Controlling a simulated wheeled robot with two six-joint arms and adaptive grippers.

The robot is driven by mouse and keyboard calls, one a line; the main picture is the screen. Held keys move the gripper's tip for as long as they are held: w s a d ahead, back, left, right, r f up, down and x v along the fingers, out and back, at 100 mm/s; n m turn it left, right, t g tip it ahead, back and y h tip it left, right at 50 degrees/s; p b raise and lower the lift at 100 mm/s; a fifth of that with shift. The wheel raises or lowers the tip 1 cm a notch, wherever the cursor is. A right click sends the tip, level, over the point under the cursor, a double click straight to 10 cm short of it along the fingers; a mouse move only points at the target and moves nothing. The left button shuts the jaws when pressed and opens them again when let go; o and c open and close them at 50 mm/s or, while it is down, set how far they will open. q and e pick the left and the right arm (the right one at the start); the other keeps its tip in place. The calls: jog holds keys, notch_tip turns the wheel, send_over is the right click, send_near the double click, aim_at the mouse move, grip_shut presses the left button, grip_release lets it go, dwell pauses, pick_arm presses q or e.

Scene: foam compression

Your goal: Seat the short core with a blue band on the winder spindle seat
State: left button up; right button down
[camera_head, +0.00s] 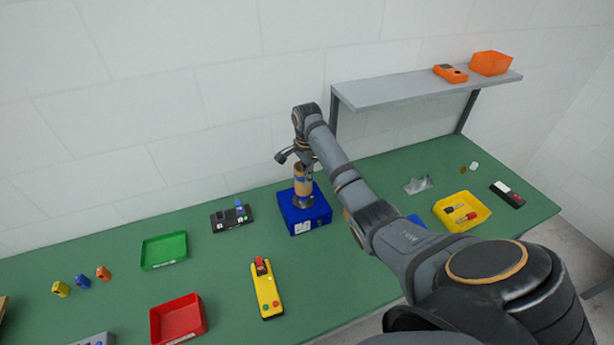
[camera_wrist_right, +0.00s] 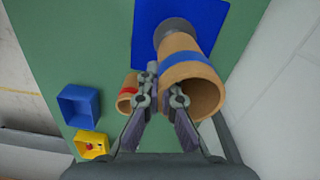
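The short core with a blue band (camera_head: 302,185) is a tan tube standing upright on the grey round spindle seat (camera_head: 303,204) of the blue winder box (camera_head: 297,222). In the right wrist view the core (camera_wrist_right: 185,58) shows its open near end, and its far end meets the grey seat (camera_wrist_right: 172,26). My right gripper (camera_head: 296,157) is at the core's top end. In the right wrist view its fingers (camera_wrist_right: 163,90) are close together at the core's rim and look pinched on its wall. My left gripper is out of view.
A red-banded core (camera_wrist_right: 127,92) stands near the winder. A blue bin (camera_wrist_right: 79,105) and a yellow tray (camera_head: 476,222) lie beyond it. A black device (camera_head: 232,218), a green tray (camera_head: 164,262) and a yellow control box (camera_head: 266,292) lie left and front. A shelf (camera_head: 410,92) overhangs the back.

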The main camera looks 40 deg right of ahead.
aim_at(307, 195)
jog(key=shift+f+b, duration=0.4)
jog(key=shift+f, duration=1.3)
jog(key=c, duration=1.5)
grip_release()
jog(key=shift+s, duration=0.1)
jog(key=shift+o, duration=0.3)
notch_tip(307, 195, up, 8)
jog(key=shift+f, duration=0.25)
